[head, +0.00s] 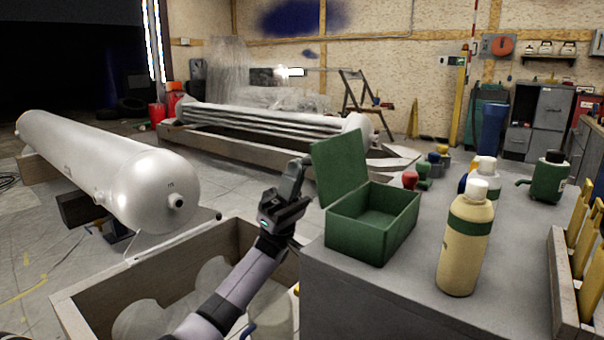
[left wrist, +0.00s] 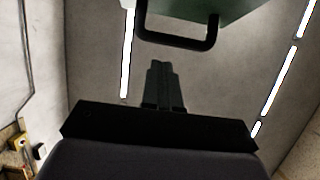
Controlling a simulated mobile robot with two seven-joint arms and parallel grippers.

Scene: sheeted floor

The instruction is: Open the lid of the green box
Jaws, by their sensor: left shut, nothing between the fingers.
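The green box (head: 362,240) stands on the near left part of the grey worktop. Its lid (head: 340,166) is raised, tilted slightly back past upright, and the inside shows empty. My left gripper (head: 296,176) points upward just left of the lid, shut and empty. In the left wrist view its closed fingers (left wrist: 161,82) point toward a black handle (left wrist: 178,38) on the green lid (left wrist: 205,8), with a visible gap between them. My right gripper is not in view.
A cream bottle with a green band (head: 466,245) stands right of the box. Several other bottles and a dark green container (head: 549,178) are farther back. A wooden crate (head: 95,304) lies below my left arm. A wooden rack (head: 566,290) is at the right edge.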

